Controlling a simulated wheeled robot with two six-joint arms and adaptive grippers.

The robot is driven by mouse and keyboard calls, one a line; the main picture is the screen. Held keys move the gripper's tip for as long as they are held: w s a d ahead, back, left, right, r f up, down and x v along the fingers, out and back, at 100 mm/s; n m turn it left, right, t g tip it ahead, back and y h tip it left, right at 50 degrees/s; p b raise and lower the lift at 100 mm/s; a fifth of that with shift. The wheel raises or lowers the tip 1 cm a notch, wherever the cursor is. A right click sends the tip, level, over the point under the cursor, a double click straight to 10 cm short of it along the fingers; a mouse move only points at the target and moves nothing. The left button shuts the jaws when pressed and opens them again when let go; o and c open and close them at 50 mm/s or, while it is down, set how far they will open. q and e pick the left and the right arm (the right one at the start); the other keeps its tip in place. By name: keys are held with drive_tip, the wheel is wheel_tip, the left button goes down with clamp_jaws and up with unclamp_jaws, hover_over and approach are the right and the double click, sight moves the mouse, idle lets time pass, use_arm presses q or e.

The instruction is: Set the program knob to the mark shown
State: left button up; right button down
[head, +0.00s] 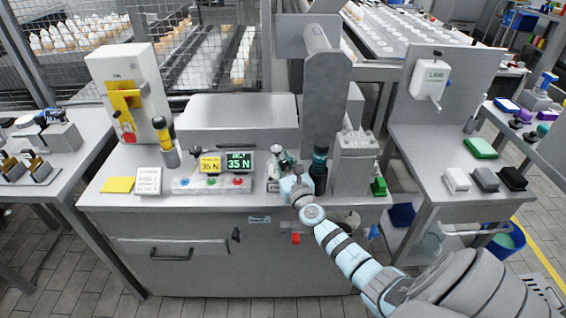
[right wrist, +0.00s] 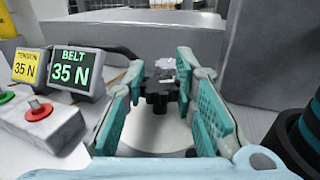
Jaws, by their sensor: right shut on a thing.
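A black lobed knob (right wrist: 158,98) with a pale top stands on a round light base in the right wrist view. My right gripper (head: 281,162) reaches over the bench to it, and its teal-padded fingers are shut on the knob from both sides. In the head view the gripper mostly hides the knob. A yellow card (head: 210,166) reads 35 N; in the right wrist view its heading is TENSION. Beside it, a dark display (head: 240,162) reads BELT 35 N in green. My left gripper is not in view.
A dark ribbed cylinder (head: 319,165) stands close right of my gripper. A grey box (head: 354,165) is beyond it. A button panel (head: 207,185) lies left, and a large grey housing (head: 240,122) is behind. The bench front left holds a yellow pad (head: 117,184).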

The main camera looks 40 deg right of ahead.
drive_tip(key=shift+m+h, duration=0.3)
drive_tip(key=shift+m+g+h+p, duration=0.4)
drive_tip(key=shift+m+g+h, duration=0.1)
drive_tip(key=shift+h, duration=0.4)
drive_tip(key=shift+m+g+h, duration=0.5)
drive_tip(key=shift+m+h, duration=0.2)
drive_tip(key=shift+h, duration=0.1)
drive_tip(key=shift+f+m+g+h+b, duration=0.1)
drive_tip(key=shift+m+g+h+b, duration=0.5)
drive_tip(key=shift+m+g+h, duration=1.05)
drive_tip(key=shift+h, duration=0.35)
drive_tip(key=shift+s, duration=0.1)
drive_tip(key=c, duration=1.3)
unclamp_jaws()
